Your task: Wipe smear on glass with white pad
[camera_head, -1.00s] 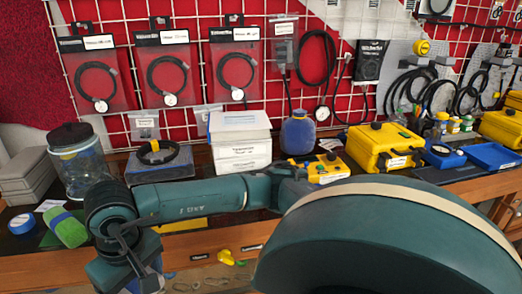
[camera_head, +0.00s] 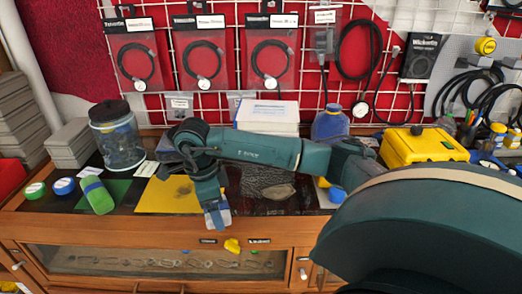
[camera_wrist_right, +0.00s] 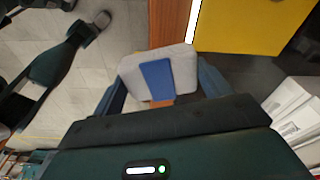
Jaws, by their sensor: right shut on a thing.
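My right gripper (camera_head: 214,208) reaches across from the right in the head view and points down at the front edge of the counter. It is shut on the white pad (camera_wrist_right: 134,68), which has a blue block on it; the pad also shows small in the head view (camera_head: 222,216). In the right wrist view the pad is beside the counter edge, over the floor side. The glass counter top (camera_head: 240,184) is dark. A dark smudge, perhaps the smear, shows over the yellow sheet (camera_head: 152,197), partly hidden by my arm. My left gripper is not in view.
A white box (camera_head: 268,116) and a yellow case (camera_head: 420,147) stand behind. Bagged hoses hang on the grid.

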